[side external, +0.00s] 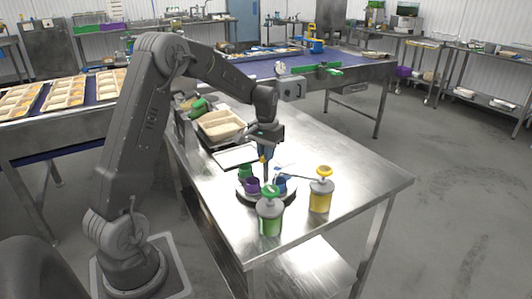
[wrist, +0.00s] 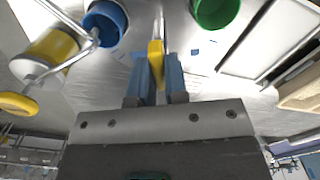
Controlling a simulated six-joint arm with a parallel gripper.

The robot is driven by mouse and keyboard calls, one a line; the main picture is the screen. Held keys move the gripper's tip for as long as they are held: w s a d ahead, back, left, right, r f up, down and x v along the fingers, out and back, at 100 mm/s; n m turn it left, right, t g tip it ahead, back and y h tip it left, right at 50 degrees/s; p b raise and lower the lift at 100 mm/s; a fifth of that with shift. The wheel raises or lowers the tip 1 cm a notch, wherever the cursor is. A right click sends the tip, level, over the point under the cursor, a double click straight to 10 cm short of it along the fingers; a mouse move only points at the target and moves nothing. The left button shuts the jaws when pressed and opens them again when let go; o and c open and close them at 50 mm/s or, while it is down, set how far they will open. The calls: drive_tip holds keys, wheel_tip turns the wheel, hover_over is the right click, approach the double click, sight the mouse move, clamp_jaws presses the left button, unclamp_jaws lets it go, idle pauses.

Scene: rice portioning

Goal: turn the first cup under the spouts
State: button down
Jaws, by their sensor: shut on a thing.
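My gripper (side external: 264,172) points down over the middle of a dark round turntable (side external: 246,198). In the wrist view its blue fingers (wrist: 158,72) are shut on a slim yellow piece (wrist: 156,52), which stands above the turntable. Around it are a green cup (side external: 245,171), a purple cup (side external: 252,185) and a blue cup (side external: 281,186). The wrist view shows the blue cup (wrist: 106,22) at upper left and the green cup (wrist: 216,10) at top. A green-topped pump dispenser (side external: 269,218) and a yellow one (side external: 321,196) stand beside the turntable, the yellow one's spout reaching towards the blue cup.
A flat pale panel (side external: 235,157) and a beige compartment tray (side external: 221,126) lie behind the turntable on the steel table (side external: 365,180). The table's right side is clear. A conveyor with more trays (side external: 68,92) is at the left.

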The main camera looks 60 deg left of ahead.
drive_tip(key=shift+r+m, duration=0.1)
drive_tip(key=shift+m, duration=0.4)
idle(0.4)
drive_tip(key=c, duration=1.1)
unclamp_jaws()
drive_tip(key=shift+c, duration=0.2)
wheel_tip(320, 180, up, 14)
drive_tip(key=s+d+r+m+t, duration=0.1)
drive_tip(key=s+d+r, duration=0.3)
drive_tip(key=d, duration=0.5)
drive_tip(key=s+d+f+m+t, duration=0.1)
drive_tip(key=s+d+f+t, duration=0.1)
drive_tip(key=s+d, duration=0.5)
drive_tip(key=s+d+f+m+t, duration=0.1)
drive_tip(key=s+d+f+t, duration=0.1)
drive_tip(key=s+d, duration=0.5)
drive_tip(key=s, duration=0.3)
drive_tip(key=shift+s+f+m+t, duration=0.3)
drive_tip(key=shift+s+f+m, duration=0.05)
drive_tip(key=shift+f+m, duration=0.05)
